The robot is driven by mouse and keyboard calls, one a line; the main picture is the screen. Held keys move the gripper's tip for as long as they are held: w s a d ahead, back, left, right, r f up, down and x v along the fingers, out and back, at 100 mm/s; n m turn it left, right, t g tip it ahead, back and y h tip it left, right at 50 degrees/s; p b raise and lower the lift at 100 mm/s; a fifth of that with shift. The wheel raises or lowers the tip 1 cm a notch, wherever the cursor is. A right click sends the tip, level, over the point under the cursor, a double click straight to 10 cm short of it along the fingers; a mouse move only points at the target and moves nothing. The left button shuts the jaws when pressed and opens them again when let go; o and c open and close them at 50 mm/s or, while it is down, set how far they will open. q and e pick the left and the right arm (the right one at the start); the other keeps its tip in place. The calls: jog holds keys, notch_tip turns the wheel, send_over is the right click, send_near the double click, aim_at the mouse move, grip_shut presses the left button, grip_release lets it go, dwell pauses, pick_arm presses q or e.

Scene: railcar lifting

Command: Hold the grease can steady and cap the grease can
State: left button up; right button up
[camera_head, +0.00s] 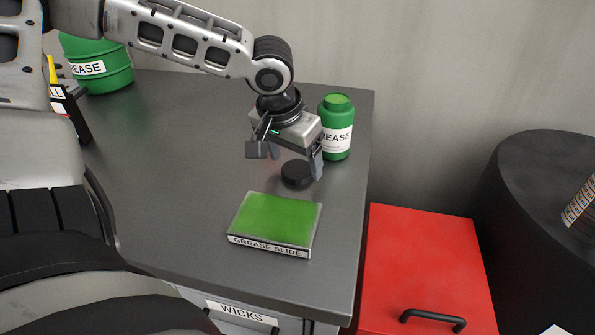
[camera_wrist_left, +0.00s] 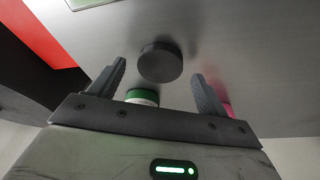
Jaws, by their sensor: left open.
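The grease can (camera_head: 337,140) is a small green can with a white label, upright near the table's far right corner. Its top is green with no cap on it. The black round cap (camera_head: 296,174) lies flat on the table in front of the can. My left gripper (camera_head: 294,162) is open and empty above the cap, pointing down. In the left wrist view the cap (camera_wrist_left: 161,62) shows between and beyond the two fingers, apart from both. Part of the can (camera_wrist_left: 142,97) shows there behind the gripper body. My right gripper is not in view.
A green block labelled grease slide (camera_head: 270,241) lies in front of the cap. A larger green grease drum (camera_head: 105,68) stands at the back left. A red box (camera_head: 425,265) and a dark drum (camera_head: 540,200) stand right of the table (camera_head: 170,150). Its left middle is clear.

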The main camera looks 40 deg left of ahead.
aim_at(295, 170)
pick_arm(q)
jog(key=shift+x, duration=0.9)
jog(key=c, duration=1.1)
notch_tip(295, 170, up, 10)
jog(key=shift+r+p, duration=0.1)
jog(key=shift+p, duration=0.7)
